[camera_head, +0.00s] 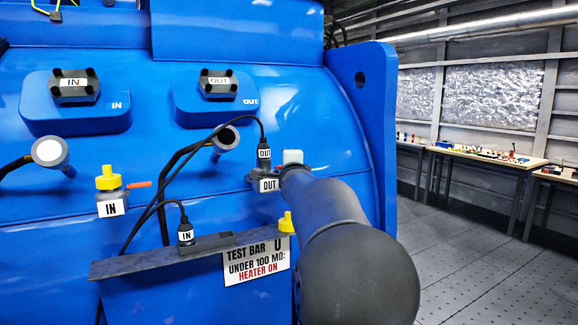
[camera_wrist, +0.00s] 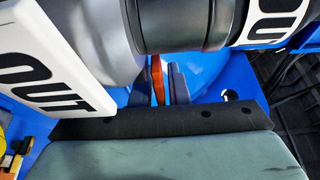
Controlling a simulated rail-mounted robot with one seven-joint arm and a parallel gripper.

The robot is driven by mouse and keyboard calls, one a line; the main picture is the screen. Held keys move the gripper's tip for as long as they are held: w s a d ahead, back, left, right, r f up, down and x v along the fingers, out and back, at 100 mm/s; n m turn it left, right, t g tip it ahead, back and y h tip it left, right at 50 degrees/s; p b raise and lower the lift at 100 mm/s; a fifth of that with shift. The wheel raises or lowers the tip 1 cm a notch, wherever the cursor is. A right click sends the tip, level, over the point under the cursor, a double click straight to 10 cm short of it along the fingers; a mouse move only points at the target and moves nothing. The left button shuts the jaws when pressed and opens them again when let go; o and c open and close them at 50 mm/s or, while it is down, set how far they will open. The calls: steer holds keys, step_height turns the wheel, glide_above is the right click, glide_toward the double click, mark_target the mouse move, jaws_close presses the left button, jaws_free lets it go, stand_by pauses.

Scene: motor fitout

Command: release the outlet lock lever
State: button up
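The outlet lock lever is an orange strip (camera_wrist: 158,80) in the wrist view, upright in the picture, below the grey metal body of the outlet fitting (camera_wrist: 100,35). My gripper (camera_wrist: 160,92) has its two dark fingertips on either side of the lever, close to it. I cannot tell whether they press on it. In the head view my arm covers the gripper and the outlet lever. The outlet's OUT tag (camera_head: 269,185) and the black OUT plug (camera_head: 264,153) above it show just left of my arm.
An inlet fitting with a yellow cap (camera_head: 108,178) and an orange lever (camera_head: 138,185) stands to the left. A dark shelf (camera_head: 150,258) with an IN plug (camera_head: 185,235) and a test bar sign (camera_head: 258,262) lies below. Black cables (camera_head: 165,190) hang nearby. The floor at right is clear.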

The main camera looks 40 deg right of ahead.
steer(key=v, duration=1.7)
steer(key=shift+a, duration=0.2)
steer(key=shift+s, duration=0.15)
